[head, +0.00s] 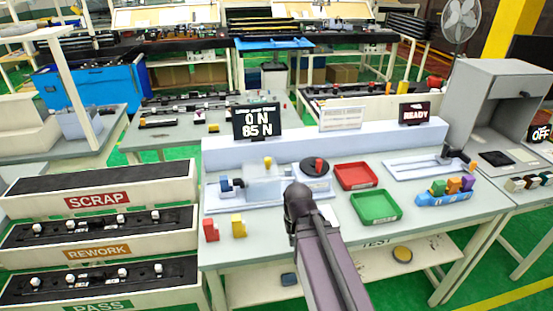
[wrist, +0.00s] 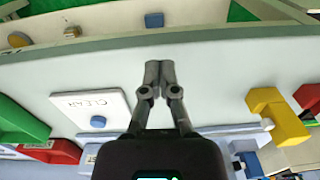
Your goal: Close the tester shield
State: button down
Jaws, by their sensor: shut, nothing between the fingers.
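The tester (head: 240,196) stands on the grey bench left of centre, with a pale, see-through box that looks like its shield (head: 262,184) and a yellow knob (head: 268,161) on top. I cannot tell whether the shield is open or shut. My arm reaches in from the bottom of the head view and ends just in front and right of the tester; its fingers are hidden there. In the wrist view my gripper (wrist: 159,74) is shut and empty above bare bench near the edge, between the CLEAR pad (wrist: 92,107) and a yellow clip (wrist: 276,114).
Red (head: 356,176) and green (head: 376,206) trays lie right of my arm. A red clip (head: 211,230) and a yellow clip (head: 238,226) stand at the front left. A blue block with coloured parts (head: 445,197) sits right. SCRAP, REWORK and PASS bins (head: 97,203) stand left.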

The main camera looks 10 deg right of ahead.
jog(key=w+d+r+m+t+y+p, duration=0.1)
jog(key=w+d+r+m+y+p, duration=0.3)
jog(key=w+r+m, duration=0.5)
jog(key=w+d+r+m+t+y+p, duration=0.1)
jog(key=w+d+r+m+y+p, duration=0.3)
jog(key=w+d+r+m+p, duration=0.3)
jog(key=w+r+m+p, duration=0.1)
jog(key=w+m, duration=0.3)
jog(key=w, duration=0.5)
jog(key=shift+d+r, duration=0.25)
jog(key=shift+r, duration=0.25)
jog(key=shift+w+f, duration=0.1)
jog(key=b, duration=0.7)
send_near(271, 168)
jog(key=x, duration=0.4)
jog(key=shift+w+d+f, duration=0.2)
jog(key=shift+w+a, duration=0.25)
jog(key=shift+a, duration=0.7)
jog(key=shift+m, duration=0.3)
